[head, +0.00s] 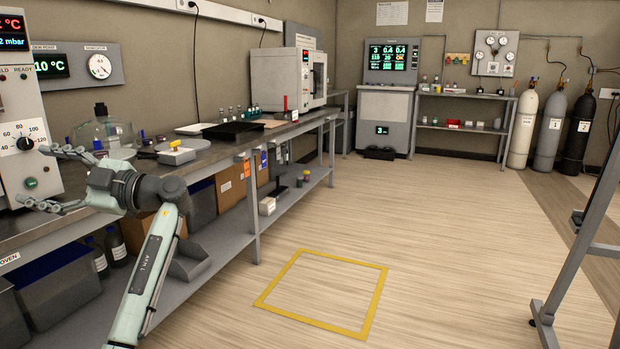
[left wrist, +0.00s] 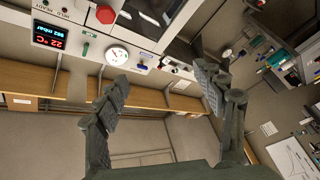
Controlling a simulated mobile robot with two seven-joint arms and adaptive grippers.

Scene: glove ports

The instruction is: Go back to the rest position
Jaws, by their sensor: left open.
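My left gripper (head: 45,177) is at the left of the head view, raised at the edge of the long bench, in front of a white panel with a black dial. Its fingers are spread and nothing is between them. In the left wrist view the two open fingers (left wrist: 160,95) also show empty, with a control panel with gauges (left wrist: 125,50) beyond them. My right gripper is not in view.
The long bench (head: 215,150) runs along the left wall and carries a black tray (head: 233,131) and a white oven-like unit (head: 290,78). A yellow square (head: 375,300) marks clear floor. A dark metal stand (head: 580,255) is at the right. Gas cylinders (head: 549,130) stand at the back right.

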